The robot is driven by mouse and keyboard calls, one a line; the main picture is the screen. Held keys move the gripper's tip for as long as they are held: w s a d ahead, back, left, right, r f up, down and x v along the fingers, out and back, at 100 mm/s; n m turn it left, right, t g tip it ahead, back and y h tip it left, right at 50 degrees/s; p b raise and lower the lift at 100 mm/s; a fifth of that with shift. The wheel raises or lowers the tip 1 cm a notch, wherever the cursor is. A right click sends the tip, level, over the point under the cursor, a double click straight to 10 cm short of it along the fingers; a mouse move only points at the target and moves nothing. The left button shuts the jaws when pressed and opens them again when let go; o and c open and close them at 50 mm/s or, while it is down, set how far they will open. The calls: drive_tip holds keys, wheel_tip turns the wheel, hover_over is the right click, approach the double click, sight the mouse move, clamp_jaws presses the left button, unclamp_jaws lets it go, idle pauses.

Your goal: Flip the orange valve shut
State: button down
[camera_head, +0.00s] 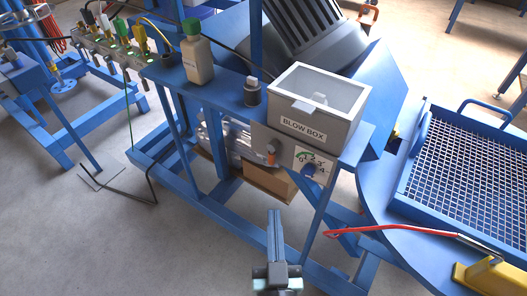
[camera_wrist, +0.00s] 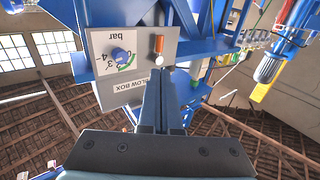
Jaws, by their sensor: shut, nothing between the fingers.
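The small orange valve handle (camera_head: 271,158) is on the front of the blue bench, below the BLOW BOX and left of the pressure dial. It hangs vertically in the head view. The wrist view is turned over, and there the orange handle (camera_wrist: 158,44) stands above a round pale fitting. My gripper (camera_head: 275,214) is shut and empty, below and in front of the handle and apart from it in the head view. In the wrist view my shut fingertips (camera_wrist: 166,78) point toward the fitting; the exact gap cannot be told.
The dial panel with a blue knob (camera_head: 310,170) is right of the handle. The BLOW BOX (camera_head: 312,105) and a bottle (camera_head: 197,55) stand on the bench. A blue leg (camera_head: 318,222) rises right of my gripper. A red-handled tool (camera_head: 375,230) lies on the right platform.

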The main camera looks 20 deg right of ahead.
drive_tip(key=shift+p+v, duration=0.5)
drive_tip(key=shift+v, duration=0.35)
drive_tip(key=shift+w, duration=0.15)
drive_tip(key=p, duration=0.1)
approach(272, 161)
drive_tip(key=x, duration=0.5)
drive_tip(key=shift+w+r, duration=0.25)
drive_tip(key=shift+w+d+f+p, duration=0.1)
drive_tip(key=shift+w+d+p, duration=0.2)
drive_tip(key=shift+w, duration=0.35)
